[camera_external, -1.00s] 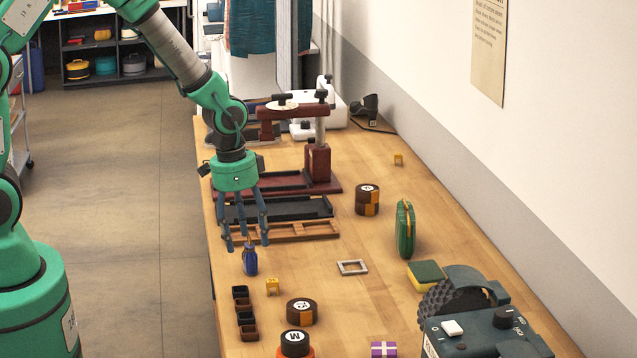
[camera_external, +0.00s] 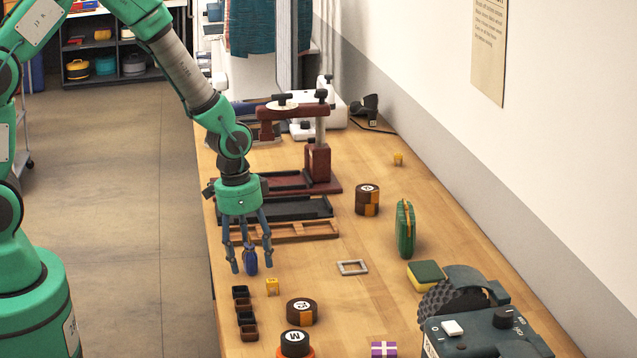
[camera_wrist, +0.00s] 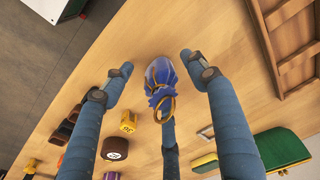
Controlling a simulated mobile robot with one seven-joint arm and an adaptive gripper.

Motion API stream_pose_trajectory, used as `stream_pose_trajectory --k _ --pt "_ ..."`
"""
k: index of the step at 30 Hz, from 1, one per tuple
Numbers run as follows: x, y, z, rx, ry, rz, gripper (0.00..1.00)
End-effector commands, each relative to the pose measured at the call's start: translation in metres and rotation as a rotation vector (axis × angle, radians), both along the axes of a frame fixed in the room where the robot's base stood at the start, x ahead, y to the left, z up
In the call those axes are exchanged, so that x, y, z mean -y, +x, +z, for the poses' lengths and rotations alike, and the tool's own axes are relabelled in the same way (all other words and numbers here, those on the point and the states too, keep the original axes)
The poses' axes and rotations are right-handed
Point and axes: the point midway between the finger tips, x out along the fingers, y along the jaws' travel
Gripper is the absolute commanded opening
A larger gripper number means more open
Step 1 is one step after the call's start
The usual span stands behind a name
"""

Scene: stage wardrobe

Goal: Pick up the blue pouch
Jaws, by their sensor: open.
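The blue pouch (camera_external: 251,262) stands on the wooden table near its left edge. In the wrist view the pouch (camera_wrist: 160,78) shows dark blue with a gold ring-like tie at its gathered neck. My gripper (camera_external: 248,268) points down over it, with its fingers spread on either side of the pouch. In the wrist view my gripper (camera_wrist: 158,82) is open, with one finger to the left, one to the right and one below the pouch. I see gaps between the side fingers and the pouch; whether the lower finger touches it I cannot tell.
A small yellow block (camera_external: 272,286) and a row of dark little boxes (camera_external: 244,312) stand just in front of the pouch. A wooden tray (camera_external: 300,232) lies behind it. A grey square frame (camera_external: 352,267) lies to the right, with bare table between.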

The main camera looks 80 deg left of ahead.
Motion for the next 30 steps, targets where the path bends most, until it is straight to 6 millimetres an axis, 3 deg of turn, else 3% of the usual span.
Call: stream_pose_trajectory --k 20,27,30 --pt "-0.0001 0.0015 -0.0063 0.001 0.000 0.000 0.58" --pt "-0.0001 0.0015 -0.0063 0.001 0.000 0.000 0.10" --pt "-0.0001 0.0014 -0.0064 0.001 0.000 0.000 0.08"
